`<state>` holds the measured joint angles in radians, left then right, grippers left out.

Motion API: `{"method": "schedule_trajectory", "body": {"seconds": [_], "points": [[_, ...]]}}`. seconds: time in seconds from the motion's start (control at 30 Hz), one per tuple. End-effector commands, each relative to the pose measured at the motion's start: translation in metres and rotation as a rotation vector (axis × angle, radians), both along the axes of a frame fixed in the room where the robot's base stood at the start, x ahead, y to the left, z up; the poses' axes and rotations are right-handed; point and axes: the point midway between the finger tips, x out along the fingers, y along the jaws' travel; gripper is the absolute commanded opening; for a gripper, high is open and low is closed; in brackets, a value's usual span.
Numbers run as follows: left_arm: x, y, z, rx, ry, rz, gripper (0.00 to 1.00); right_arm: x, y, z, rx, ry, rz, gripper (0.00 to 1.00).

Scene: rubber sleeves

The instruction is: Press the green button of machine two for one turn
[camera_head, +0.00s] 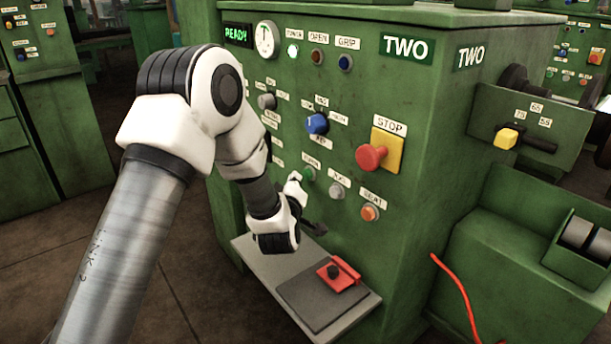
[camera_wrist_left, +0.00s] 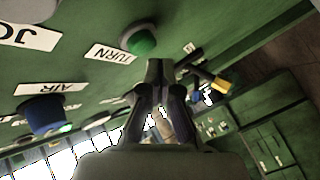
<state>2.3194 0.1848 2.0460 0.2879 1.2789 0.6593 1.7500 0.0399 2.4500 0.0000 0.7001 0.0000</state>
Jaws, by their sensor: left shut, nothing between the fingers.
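Machine two (camera_head: 470,140) is a green cabinet with TWO plates. Its green button (camera_head: 308,173) is low on the front panel, under a small label. In the left wrist view the button (camera_wrist_left: 140,40) sits beside the TURN label. My left gripper (camera_wrist_left: 160,75) is shut and empty, with its dark fingertips close to the button in that view. I cannot tell whether they touch it. My right gripper is not in view.
The red STOP button (camera_head: 371,157), blue AIR knob (camera_head: 317,123), grey JOG button (camera_head: 337,191) and orange button (camera_head: 369,213) are nearby. The display (camera_head: 236,35) reads READY. A grey shelf (camera_head: 350,318) with a red piece (camera_head: 338,274) juts out below.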

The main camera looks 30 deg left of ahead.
Motion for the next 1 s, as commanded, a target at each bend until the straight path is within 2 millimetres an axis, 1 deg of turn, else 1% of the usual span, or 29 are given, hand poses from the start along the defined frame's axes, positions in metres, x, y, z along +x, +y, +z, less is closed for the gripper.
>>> {"method": "schedule_trajectory", "body": {"seconds": [0.27, 0.5, 1.0], "points": [[0.0005, -0.0002, 0.0, 0.0, 0.0, 0.0, 0.0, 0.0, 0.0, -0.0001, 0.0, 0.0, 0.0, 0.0], [0.0076, -0.0032, 0.0003, 0.0, 0.0, 0.0, 0.0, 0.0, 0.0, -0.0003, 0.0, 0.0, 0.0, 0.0], [0.0096, -0.0039, 0.0002, 0.0, 0.0, 0.0, 0.0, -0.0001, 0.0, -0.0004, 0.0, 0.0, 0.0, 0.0]]}}
